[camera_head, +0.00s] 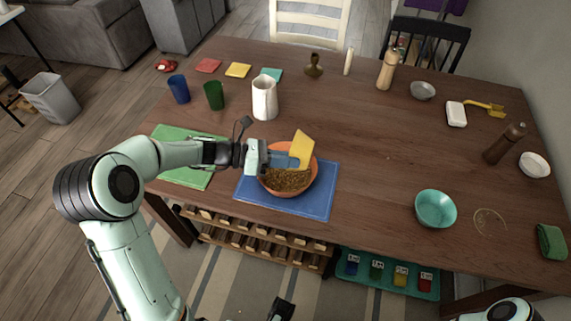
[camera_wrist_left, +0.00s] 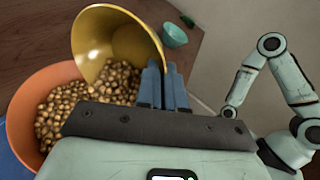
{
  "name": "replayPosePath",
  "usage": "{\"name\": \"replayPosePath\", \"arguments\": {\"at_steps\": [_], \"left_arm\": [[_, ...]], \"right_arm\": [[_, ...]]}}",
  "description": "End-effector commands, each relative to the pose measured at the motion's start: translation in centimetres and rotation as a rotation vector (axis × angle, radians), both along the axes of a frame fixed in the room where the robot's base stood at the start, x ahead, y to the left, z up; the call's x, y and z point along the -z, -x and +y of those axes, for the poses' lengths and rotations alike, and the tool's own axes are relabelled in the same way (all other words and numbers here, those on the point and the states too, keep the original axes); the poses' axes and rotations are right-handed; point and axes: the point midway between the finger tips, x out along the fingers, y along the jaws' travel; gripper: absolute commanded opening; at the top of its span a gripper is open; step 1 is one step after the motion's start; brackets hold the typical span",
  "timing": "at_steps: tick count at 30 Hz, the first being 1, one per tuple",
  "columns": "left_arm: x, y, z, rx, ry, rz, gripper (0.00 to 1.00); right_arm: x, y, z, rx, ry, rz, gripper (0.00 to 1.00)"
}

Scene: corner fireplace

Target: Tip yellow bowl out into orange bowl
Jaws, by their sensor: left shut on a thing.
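My left gripper (camera_head: 284,160) is shut on the rim of the yellow bowl (camera_head: 302,147). The yellow bowl is steeply tilted over the orange bowl (camera_head: 313,171), which stands on a blue mat (camera_head: 318,205). The orange bowl holds many small brown-gold pieces (camera_head: 286,180). In the left wrist view the yellow bowl (camera_wrist_left: 112,22) tips its open side toward the orange bowl (camera_wrist_left: 22,108), with blue fingers (camera_wrist_left: 164,88) at its rim. Pieces show below and at its mouth; I cannot tell how many are still inside it.
A white jug (camera_head: 264,98), green cup (camera_head: 214,95) and blue cup (camera_head: 178,89) stand behind the bowls. A green mat (camera_head: 185,178) lies left. A teal bowl (camera_head: 435,208) stands at right. The table middle is clear. A wooden rack (camera_head: 255,240) is below the front edge.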

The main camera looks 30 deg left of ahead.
Motion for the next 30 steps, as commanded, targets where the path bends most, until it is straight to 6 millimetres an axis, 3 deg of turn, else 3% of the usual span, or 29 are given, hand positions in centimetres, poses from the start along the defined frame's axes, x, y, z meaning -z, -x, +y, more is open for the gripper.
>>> {"name": "replayPosePath", "arguments": {"at_steps": [30], "left_arm": [[-0.07, 0.24, 0.89, 0.021, 0.12, -0.024, 0.0]], "right_arm": [[-0.56, 0.21, 0.0, -0.002, -0.001, 0.009, 0.43]]}}
